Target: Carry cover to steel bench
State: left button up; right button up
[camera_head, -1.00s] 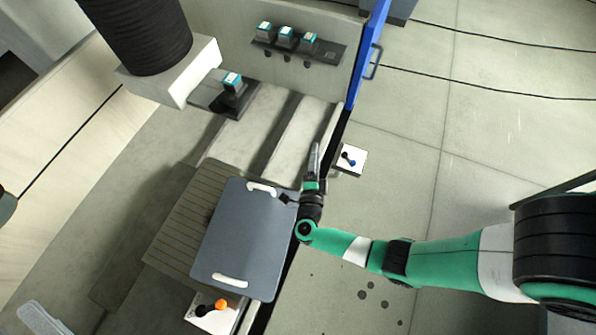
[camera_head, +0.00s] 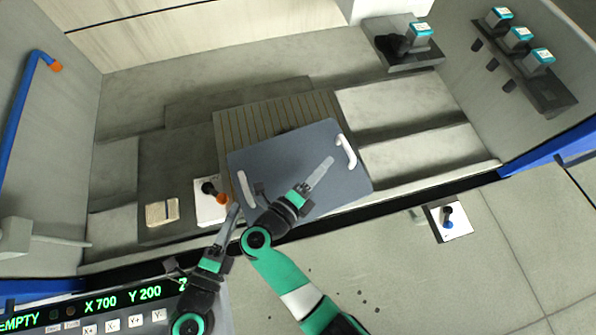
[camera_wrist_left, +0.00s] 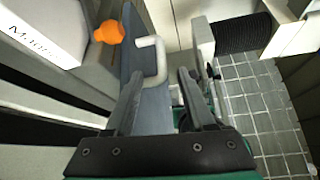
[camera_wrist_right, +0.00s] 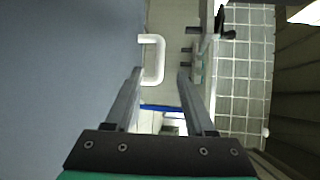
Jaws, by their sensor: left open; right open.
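The cover (camera_head: 300,150) is a flat blue-grey panel with two white handles, lying over a slatted board (camera_head: 275,118) in the machine's basin. My left gripper (camera_head: 232,214) is open near the cover's left handle (camera_head: 246,189); in the left wrist view this handle (camera_wrist_left: 158,60) is just ahead of the fingertips, roughly between them. My right gripper (camera_head: 324,168) is open above the cover, just short of its right handle (camera_head: 347,152). In the right wrist view that handle (camera_wrist_right: 157,60) is ahead, between the finger lines. Both grippers are empty. I cannot identify the steel bench.
A display panel (camera_head: 100,310) is at lower left. Teal-topped blocks (camera_head: 520,38) line the right wall.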

aim_at(251, 178)
pick_arm(q)
jog(key=x, duration=1.1)
jog(key=shift+r, duration=0.15)
pick_arm(e)
jog(key=x, duration=1.1)
jog(key=shift+s+d, duration=0.1)
jog(key=shift+d, duration=0.05)
pick_arm(q)
grip_shut()
pick_arm(e)
grip_shut()
